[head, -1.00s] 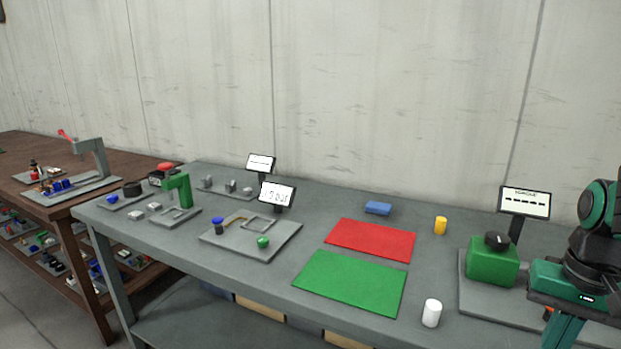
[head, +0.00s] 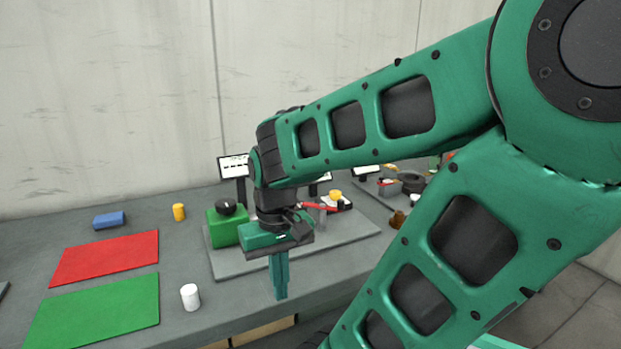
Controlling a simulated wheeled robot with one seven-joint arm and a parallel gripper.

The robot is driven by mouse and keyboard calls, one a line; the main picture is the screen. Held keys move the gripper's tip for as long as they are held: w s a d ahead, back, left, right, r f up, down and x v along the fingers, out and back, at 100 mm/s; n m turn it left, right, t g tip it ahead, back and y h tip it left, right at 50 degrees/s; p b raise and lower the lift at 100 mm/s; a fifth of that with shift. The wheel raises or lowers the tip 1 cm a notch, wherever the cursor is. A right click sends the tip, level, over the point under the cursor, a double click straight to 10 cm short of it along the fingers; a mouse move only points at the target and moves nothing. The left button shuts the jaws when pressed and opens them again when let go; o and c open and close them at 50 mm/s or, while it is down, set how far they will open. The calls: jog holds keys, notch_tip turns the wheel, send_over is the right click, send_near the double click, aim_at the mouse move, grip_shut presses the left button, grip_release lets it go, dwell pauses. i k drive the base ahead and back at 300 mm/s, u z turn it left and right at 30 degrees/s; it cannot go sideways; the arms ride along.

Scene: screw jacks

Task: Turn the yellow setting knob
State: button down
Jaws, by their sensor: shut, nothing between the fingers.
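A yellow knob (head: 336,196) shows in the head view just right of my wrist, on a small device toward the back of a grey base plate (head: 345,238). Part of that device is hidden behind my gripper and arm. My gripper (head: 281,297) points down in front of the green box, left of and nearer than the yellow knob. Its fingers are together with nothing between them, and it is apart from the knob.
A green box (head: 224,232) with a black knob (head: 226,207) stands left of my gripper. A red lever (head: 318,207) lies close to its right.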

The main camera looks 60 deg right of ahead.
aim_at(335, 195)
jog(key=z, duration=1.5)
